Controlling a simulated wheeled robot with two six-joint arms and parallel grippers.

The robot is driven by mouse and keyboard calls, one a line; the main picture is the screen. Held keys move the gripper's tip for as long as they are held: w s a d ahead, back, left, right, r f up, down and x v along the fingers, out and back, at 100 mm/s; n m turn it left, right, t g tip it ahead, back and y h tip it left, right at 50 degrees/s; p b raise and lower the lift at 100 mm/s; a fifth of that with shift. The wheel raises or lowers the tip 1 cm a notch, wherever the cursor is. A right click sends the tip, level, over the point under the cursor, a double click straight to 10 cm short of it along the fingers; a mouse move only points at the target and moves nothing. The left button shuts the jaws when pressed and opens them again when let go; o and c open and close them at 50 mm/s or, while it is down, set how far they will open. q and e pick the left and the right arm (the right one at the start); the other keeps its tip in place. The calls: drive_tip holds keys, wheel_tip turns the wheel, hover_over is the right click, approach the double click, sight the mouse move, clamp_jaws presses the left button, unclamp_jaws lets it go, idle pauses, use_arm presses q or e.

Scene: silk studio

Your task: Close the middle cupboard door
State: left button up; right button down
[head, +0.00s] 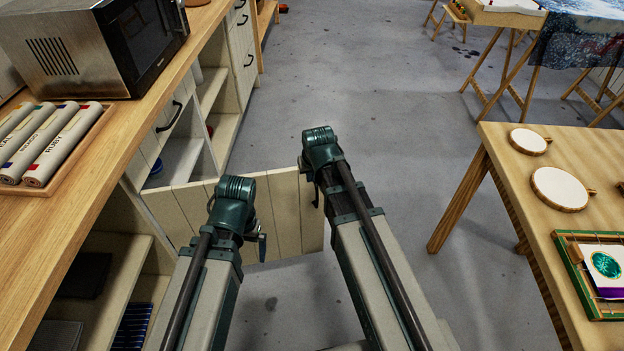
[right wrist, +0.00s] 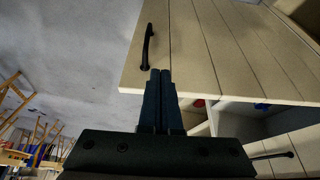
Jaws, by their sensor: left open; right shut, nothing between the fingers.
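The cupboard door (head: 286,215), made of cream planks, stands wide open, jutting from the left counter across the aisle. In the right wrist view the door (right wrist: 212,52) shows its black handle (right wrist: 149,45) near its free edge. My right gripper (head: 316,198) is at the door's free edge in the head view. In the right wrist view its fingers (right wrist: 160,72) are shut and empty, just below the handle's lower end; I cannot tell if they touch the door. My left gripper (head: 261,241) is open in front of the door's near face, its fingers small and partly hidden.
The wooden counter (head: 75,215) runs along the left, with open shelves (head: 125,255) below. A microwave (head: 95,45) and a tray of rolls (head: 95,125) stand on it. A wooden table (head: 515,180) stands right. Grey floor (head: 350,90) is clear ahead.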

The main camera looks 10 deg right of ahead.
use_arm(q)
wheel_tip(320, 180, down, 4)
drive_tip(key=shift+r+b, duration=0.2)
drive_tip(key=shift+b, duration=1.05)
use_arm(e)
drive_tip(key=w+f, duration=0.3)
drive_tip(key=w, duration=0.2)
drive_tip(key=shift+w+f, duration=0.25)
